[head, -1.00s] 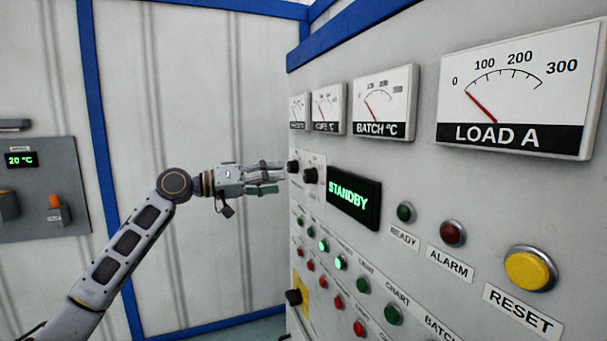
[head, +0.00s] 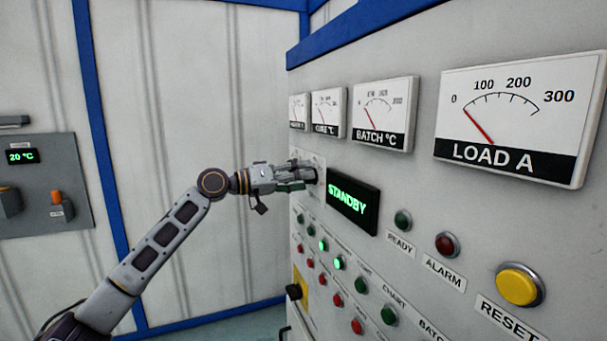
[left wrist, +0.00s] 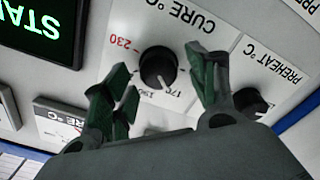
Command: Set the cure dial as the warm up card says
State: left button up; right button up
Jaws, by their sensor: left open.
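The cure dial (left wrist: 158,67) is a round black knob under an upside-down CURE °C label in the left wrist view. Its white mark points down in that picture, close to the 170 mark; a red 230 shows at its upper left. My left gripper (left wrist: 163,66) is open, with one green-padded finger on each side of the dial; I cannot tell if they touch it. In the head view my left gripper (head: 305,178) is at the panel and hides the dial. I see no warm up card. My right gripper is not in view.
The preheat dial (left wrist: 250,101) is beside the right finger in the left wrist view. The STANDBY display (head: 352,206) is right of the gripper, with gauges such as BATCH °C (head: 384,114) above. Several buttons, including yellow RESET (head: 518,285), lie lower.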

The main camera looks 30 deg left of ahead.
pick_arm(q)
jog(key=shift+w+d, duration=0.35)
jog(key=c, duration=1)
